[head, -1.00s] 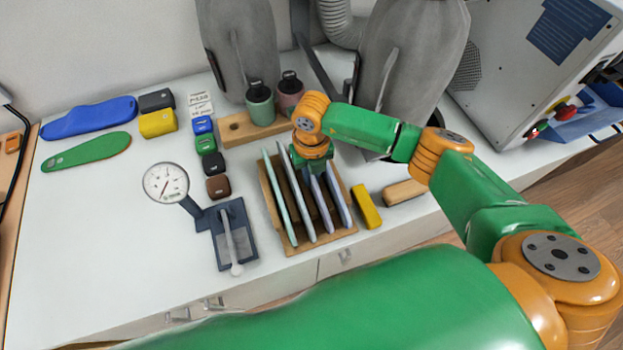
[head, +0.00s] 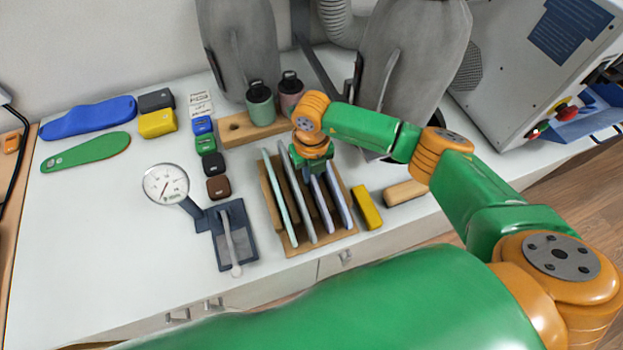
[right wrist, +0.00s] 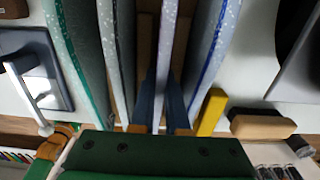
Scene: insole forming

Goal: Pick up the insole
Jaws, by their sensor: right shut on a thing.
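Several thin insole sheets stand on edge in a wooden slotted rack (head: 290,248) on the white table. My right gripper (head: 313,170) reaches down over the back part of the rack. In the right wrist view, the dark fingers of the right gripper (right wrist: 162,100) are shut on a thin, pale lavender speckled insole (right wrist: 167,40), third from the left. It also shows in the head view (head: 321,206), upright between its neighbours. A green-edged insole (right wrist: 75,50) and a grey one (right wrist: 115,50) stand left of it, a blue-edged one (right wrist: 208,45) right. My left gripper is out of view.
A dial gauge (head: 166,184) on a dark base stands left of the rack. A yellow block (head: 368,208) and a wooden-handled brush (head: 404,192) lie right. Bottles (head: 260,104) and grey shoe forms (head: 238,50) stand behind. The table's front left is clear.

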